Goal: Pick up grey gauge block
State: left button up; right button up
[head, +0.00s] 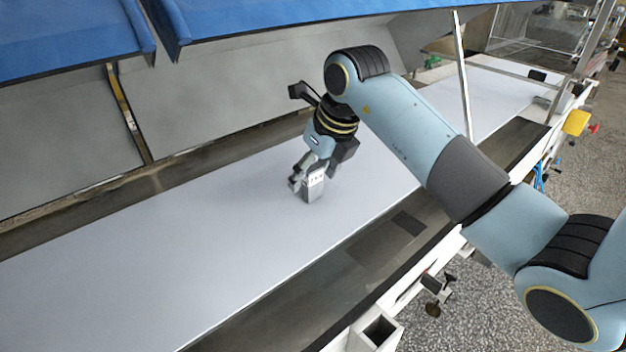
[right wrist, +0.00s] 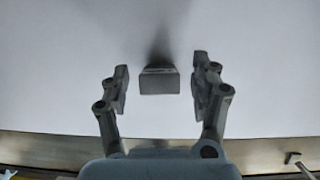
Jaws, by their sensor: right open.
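The grey gauge block (head: 314,190) stands upright on the white belt (head: 170,240), with a pale marked label on its face in the head view. My right gripper (head: 306,178) is above and around the top of the block, partly covering it. In the right wrist view the block (right wrist: 159,80) sits between the two open fingers of the right gripper (right wrist: 160,85), with a clear gap on each side. The fingers do not touch it there. My left gripper is in neither view.
A blue cover (head: 260,20) overhangs the far side, with a grey wall panel (head: 60,140) behind the belt. A thin white post (head: 462,80) rises beyond my right arm. The belt around the block is bare. A dark rail (head: 290,310) runs along the near edge.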

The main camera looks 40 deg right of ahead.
jog(key=c, duration=1.3)
jog(key=shift+r, duration=0.1)
